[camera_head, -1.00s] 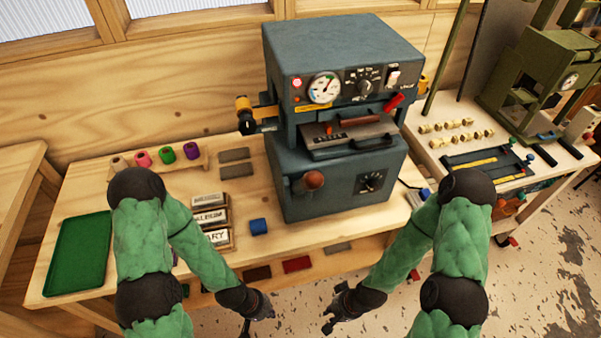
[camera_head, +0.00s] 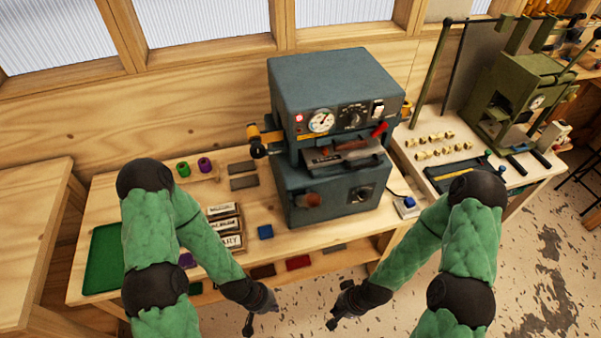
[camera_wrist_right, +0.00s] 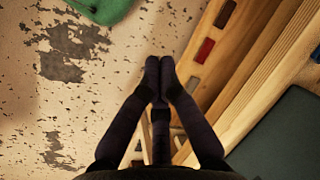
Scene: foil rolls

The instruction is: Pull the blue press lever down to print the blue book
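The blue-grey press (camera_head: 335,88) stands on the wooden bench, with a gauge and dials on its front. A red-handled lever (camera_head: 379,130) sticks out at its right front. A brownish-red handle (camera_head: 352,145) lies across the press opening. I cannot make out a blue book. My left gripper (camera_head: 258,310) is low in front of the bench, apart from the press; its finger opening is unclear. My right gripper (camera_head: 338,308) is also low in front of the bench, apart from the lever. In the right wrist view its fingertips (camera_wrist_right: 159,65) meet with nothing between them.
A green tray (camera_head: 103,262) is at the far left. A green press (camera_head: 520,95) stands on the right bench. Shelf edges run below the bench front.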

